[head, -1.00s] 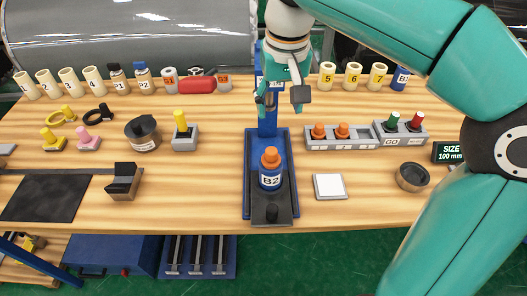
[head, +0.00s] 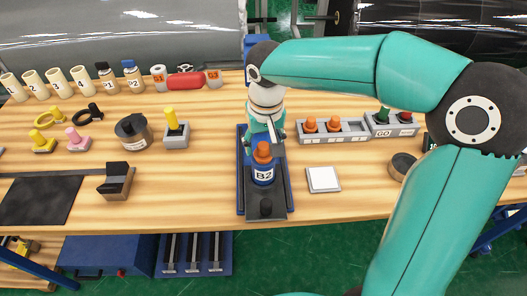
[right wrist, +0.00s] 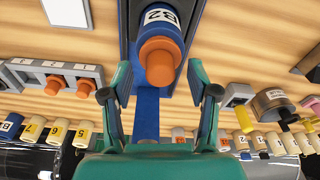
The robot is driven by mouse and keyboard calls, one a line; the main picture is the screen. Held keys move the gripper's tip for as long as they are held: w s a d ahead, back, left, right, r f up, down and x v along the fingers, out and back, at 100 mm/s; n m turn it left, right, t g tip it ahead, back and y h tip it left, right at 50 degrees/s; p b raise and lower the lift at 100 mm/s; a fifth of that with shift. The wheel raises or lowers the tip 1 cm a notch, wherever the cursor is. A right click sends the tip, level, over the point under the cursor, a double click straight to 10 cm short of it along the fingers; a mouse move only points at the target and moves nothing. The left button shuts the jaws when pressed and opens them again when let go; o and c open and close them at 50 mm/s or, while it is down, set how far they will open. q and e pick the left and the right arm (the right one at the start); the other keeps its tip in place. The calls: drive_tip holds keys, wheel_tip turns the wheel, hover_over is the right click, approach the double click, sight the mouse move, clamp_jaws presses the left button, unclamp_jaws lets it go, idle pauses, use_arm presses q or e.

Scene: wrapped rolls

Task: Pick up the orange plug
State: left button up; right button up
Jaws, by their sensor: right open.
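An orange plug (head: 262,153) sits in the top of the blue B2 roll (head: 263,174), which stands upright on a dark blue-edged stand (head: 278,196). My right gripper (head: 264,132) is just behind and above the plug in the head view. In the right wrist view, its open fingers (right wrist: 158,94) are spread wide, with the plug (right wrist: 158,62) ahead of the gap between them and apart from both. Two more orange plugs, left (head: 310,124) and right (head: 334,124), sit in a grey tray (head: 355,134). My left gripper is not in view.
A white square pad (head: 323,179) lies right of the stand. A blue column (right wrist: 147,112) stands behind the roll. A box with green and red knobs (head: 392,128) and a dark ring (head: 402,164) are further right. Yellow (head: 170,112) and pink (head: 73,134) plugs stand left.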

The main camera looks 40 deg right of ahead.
drive_tip(key=shift+w+f, duration=0.1)
drive_tip(key=shift+f, duration=0.45)
clamp_jaws()
